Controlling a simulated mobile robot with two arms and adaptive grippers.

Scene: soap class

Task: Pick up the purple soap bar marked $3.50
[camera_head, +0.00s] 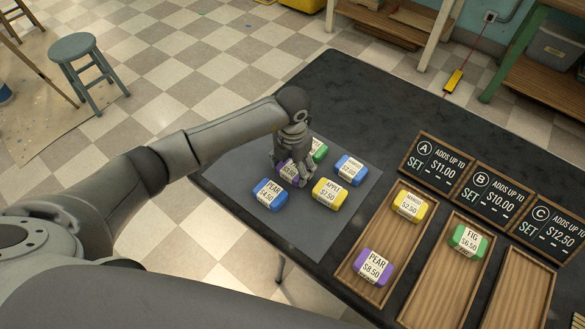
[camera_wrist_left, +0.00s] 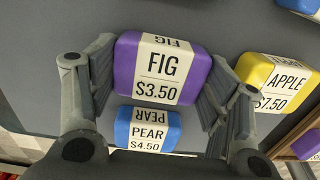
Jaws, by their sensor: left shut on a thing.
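The purple soap bar (camera_wrist_left: 162,68) with a white label reading FIG $3.50 sits between the two fingers of my left gripper (camera_wrist_left: 160,85) in the left wrist view. The fingers press on its left and right sides. In the head view the purple bar (camera_head: 290,172) is partly hidden under my left gripper (camera_head: 285,160), over the grey mat (camera_head: 345,222). I cannot tell whether the bar is clear of the mat. My right gripper does not show.
Around it lie the blue PEAR $4.50 bar (camera_head: 269,195), yellow APPLE $7.50 bar (camera_head: 329,193), another blue bar (camera_head: 349,169) and a green bar (camera_head: 319,150). Wooden trays (camera_head: 518,290) at right hold yellow, purple and green bars, with signs A (camera_head: 436,165), B and C behind.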

